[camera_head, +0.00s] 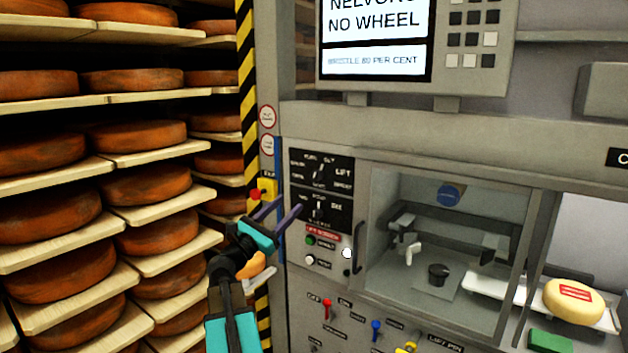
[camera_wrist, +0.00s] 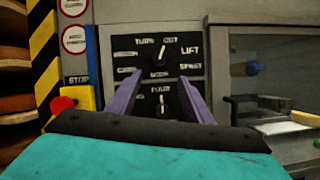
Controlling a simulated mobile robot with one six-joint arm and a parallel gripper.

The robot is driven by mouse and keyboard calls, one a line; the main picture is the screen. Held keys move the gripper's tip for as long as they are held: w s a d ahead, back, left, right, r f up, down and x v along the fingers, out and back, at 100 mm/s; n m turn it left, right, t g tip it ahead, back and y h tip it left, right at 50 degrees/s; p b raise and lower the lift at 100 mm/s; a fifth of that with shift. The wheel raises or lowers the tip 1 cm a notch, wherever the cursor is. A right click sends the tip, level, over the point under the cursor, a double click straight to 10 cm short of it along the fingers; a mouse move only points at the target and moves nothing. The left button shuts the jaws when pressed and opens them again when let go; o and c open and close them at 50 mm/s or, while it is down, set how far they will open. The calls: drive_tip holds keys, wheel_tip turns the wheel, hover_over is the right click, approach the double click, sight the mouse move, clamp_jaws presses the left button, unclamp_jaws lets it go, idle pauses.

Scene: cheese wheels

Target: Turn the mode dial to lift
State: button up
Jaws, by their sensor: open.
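The mode dial (camera_head: 320,172) is the upper dial on a black panel left of the glass-fronted cabinet. In the wrist view the mode dial (camera_wrist: 159,56) has a light pointer tilted a little right of straight up, near a word like "OUT" or "CUT". The LIFT label (camera_wrist: 190,51) is to its right, and the pointer is not on it. My gripper (camera_head: 288,208) is open and empty, with purple fingers pointing at the panel. In the wrist view my gripper (camera_wrist: 160,92) has its fingers apart, below the mode dial and either side of a lower dial (camera_wrist: 163,104). Contact cannot be told.
A red stop button on a yellow box (camera_head: 262,190) is left of the panel. Small buttons (camera_head: 311,240) are below it, and a cabinet handle (camera_head: 359,247) is to the right. Shelves of cheese wheels (camera_head: 138,136) fill the left. A screen (camera_head: 375,40) hangs above.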

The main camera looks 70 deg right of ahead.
sight(314, 179)
drive_tip(key=shift+r, duration=0.15)
drive_tip(key=p+x, duration=0.5)
drive_tip(key=x, duration=0.7)
drive_tip(key=shift+x, duration=0.9)
drive_tip(key=shift+s, duration=0.1)
